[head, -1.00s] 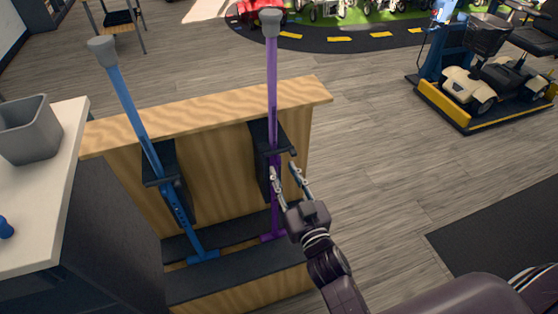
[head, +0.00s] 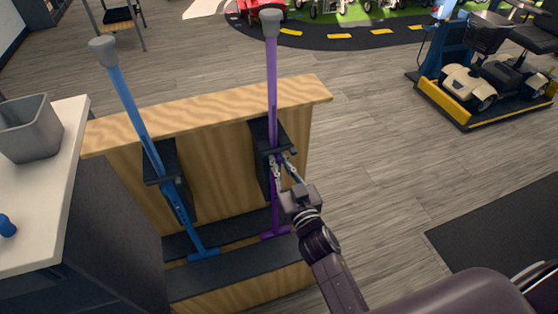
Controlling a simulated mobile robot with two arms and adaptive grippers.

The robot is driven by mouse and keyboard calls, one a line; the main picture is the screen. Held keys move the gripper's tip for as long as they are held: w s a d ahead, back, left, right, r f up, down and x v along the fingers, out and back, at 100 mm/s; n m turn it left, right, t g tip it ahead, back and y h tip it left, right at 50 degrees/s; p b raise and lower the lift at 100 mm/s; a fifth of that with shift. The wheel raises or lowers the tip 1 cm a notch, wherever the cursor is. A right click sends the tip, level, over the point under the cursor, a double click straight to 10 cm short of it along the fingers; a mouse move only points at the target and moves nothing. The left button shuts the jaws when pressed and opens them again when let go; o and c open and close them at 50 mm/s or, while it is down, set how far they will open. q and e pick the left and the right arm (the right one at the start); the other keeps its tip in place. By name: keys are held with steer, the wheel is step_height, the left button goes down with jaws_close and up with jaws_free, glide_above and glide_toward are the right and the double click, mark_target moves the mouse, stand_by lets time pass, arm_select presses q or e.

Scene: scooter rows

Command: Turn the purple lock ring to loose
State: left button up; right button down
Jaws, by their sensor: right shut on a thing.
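The purple pole (head: 272,90) with a grey end cap stands upright in a black bracket on the wooden stand. Its purple lock ring (head: 274,153) sits around the pole at the bracket and is small and partly covered by my fingers. My right gripper (head: 281,160) reaches it from the lower right, with its fingers on either side, shut on the ring. The ring's exact turn and any marking are too small to read. My left gripper is not in view.
A blue pole (head: 130,100) leans in the stand's left bracket. The wooden stand (head: 210,115) has a dark lower shelf. A white counter (head: 50,220) with a grey bin (head: 28,130) is at left. A scooter (head: 490,80) stands on a yellow-edged platform at right. Floor between is clear.

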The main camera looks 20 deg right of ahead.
steer(key=shift+d+r+n+y+p, duration=0.15)
steer(key=shift+n+y+p, duration=0.15)
steer(key=shift+y+p, duration=0.2)
steer(key=shift+d+r+n+y+p, duration=0.1)
steer(key=shift+n+y+p, duration=0.2)
steer(key=shift+y+p, duration=0.2)
steer(key=shift+w+d+f+n+g+y+b, duration=0.1)
steer(key=shift+w+d+n+g+y+b, duration=0.4)
steer(key=shift+n+g+y, duration=1.15)
steer(key=shift+w+d+f+n+g+y+b, duration=0.1)
steer(key=shift+d+n+g+y+b, duration=0.4)
steer(key=shift+n+g+y+b, duration=1.2)
steer(key=shift+w+d+f+n+g+y, duration=0.1)
steer(key=shift+w+d+n+g+y, duration=0.3)
steer(key=shift+n+y, duration=1.45)
steer(key=shift+s+d+r+m+y, duration=0.1)
steer(key=shift+m+y, duration=0.6)
steer(key=c, duration=2)
jaws_free()
